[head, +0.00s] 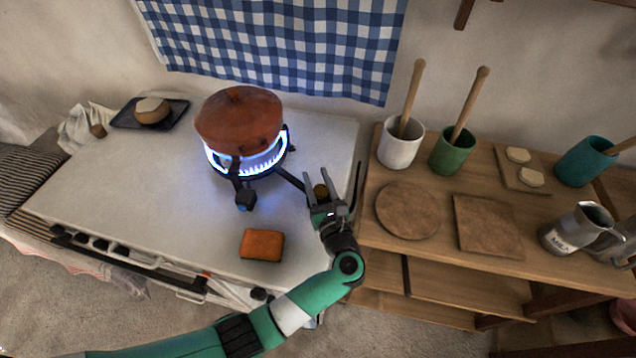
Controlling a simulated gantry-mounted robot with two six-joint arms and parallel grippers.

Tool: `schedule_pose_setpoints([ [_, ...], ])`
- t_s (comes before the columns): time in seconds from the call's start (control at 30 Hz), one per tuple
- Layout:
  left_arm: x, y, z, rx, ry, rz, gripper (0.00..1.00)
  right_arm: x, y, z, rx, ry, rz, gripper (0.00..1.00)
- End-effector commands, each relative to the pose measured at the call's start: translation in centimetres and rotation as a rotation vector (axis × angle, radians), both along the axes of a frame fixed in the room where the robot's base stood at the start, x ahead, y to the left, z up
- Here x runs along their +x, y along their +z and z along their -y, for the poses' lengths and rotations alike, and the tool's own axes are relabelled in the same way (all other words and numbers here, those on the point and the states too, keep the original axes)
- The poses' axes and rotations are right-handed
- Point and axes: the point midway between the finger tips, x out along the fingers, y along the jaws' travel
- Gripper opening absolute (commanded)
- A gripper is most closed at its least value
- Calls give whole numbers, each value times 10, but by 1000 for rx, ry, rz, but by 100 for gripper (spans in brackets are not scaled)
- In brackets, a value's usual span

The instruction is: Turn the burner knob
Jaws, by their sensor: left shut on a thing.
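The burner (240,172) stands on the white counter with a ring of blue flame burning. A lidded reddish-brown pot (238,122) sits on it. A dark pipe (289,179) runs from the burner toward the right. At its end is a small brass-coloured knob (321,190). My left gripper (325,187) is at this knob, its fingers on either side, shut on it. The fingers hide part of the knob, and I cannot tell how far it is turned. A black block-like part (245,200) shows at the burner's front. My right gripper is not in view.
An orange block (262,245) lies on the counter (150,190) near my left arm. A dark tray (172,109) with a round loaf stands at the back left. The wooden table (437,248) at right holds cups, boards and a metal milk jug (577,228).

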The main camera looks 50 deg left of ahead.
Motion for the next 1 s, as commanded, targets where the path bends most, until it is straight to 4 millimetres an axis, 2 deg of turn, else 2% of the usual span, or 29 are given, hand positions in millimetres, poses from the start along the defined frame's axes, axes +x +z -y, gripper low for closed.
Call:
schedule_pose_setpoints([
  [0.4,0,0,0,-3,6,-1,0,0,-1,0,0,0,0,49],
  [0.43,0,0,0,-3,6,-1,49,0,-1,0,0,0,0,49],
  [0.57,0,0,0,-2,6,-1,72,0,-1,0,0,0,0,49],
  [0.87,-1,0,1,-2,6,-1,74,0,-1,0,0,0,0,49],
  [1.0,-6,1,13,-1,3,0,74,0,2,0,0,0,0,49],
])
